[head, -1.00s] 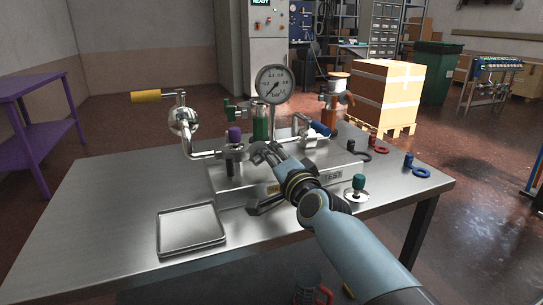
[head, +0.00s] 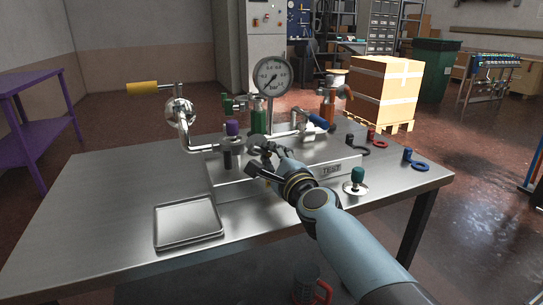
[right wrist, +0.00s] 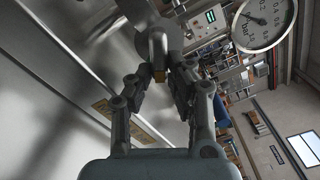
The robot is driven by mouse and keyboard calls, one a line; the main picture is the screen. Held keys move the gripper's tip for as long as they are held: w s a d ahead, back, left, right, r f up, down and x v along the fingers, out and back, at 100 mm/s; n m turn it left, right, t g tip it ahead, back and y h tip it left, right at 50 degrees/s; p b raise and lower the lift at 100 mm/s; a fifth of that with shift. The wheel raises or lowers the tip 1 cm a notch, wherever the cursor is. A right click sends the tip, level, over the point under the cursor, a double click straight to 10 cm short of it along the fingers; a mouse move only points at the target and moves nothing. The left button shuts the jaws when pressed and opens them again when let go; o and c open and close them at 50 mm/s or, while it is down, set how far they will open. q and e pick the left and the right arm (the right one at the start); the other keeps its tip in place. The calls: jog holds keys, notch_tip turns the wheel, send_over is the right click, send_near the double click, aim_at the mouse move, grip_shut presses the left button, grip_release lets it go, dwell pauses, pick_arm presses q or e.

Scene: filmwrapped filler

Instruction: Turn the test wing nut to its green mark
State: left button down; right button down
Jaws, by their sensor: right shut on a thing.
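My right gripper (head: 268,157) is at the front of the metal block (head: 225,190), near its TEST label (head: 331,169). In the right wrist view the gripper (right wrist: 159,72) is shut on a grey metal piece, the test wing nut (right wrist: 158,46), with a small yellowish patch at its near end. The fingers stand on either side of it. In the head view the gripper and wrist largely hide the nut. I cannot make out the green mark. My left gripper is not in view.
A pressure gauge (head: 271,78) rises behind the gripper. An empty tray (head: 188,222) lies in front. A green-knobbed part (head: 356,182) and several coloured rings lie right.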

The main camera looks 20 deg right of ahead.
jog(key=m, duration=0.4)
jog(key=f+m, duration=0.1)
jog(key=shift+a+m, duration=0.35)
jog(key=shift+m, duration=0.05)
dwell(0.4)
jog(key=c, duration=1.3)
grip_release()
jog(key=shift+o, duration=0.2)
jog(key=s, duration=1.2)
jog(key=shift+d, duration=0.2)
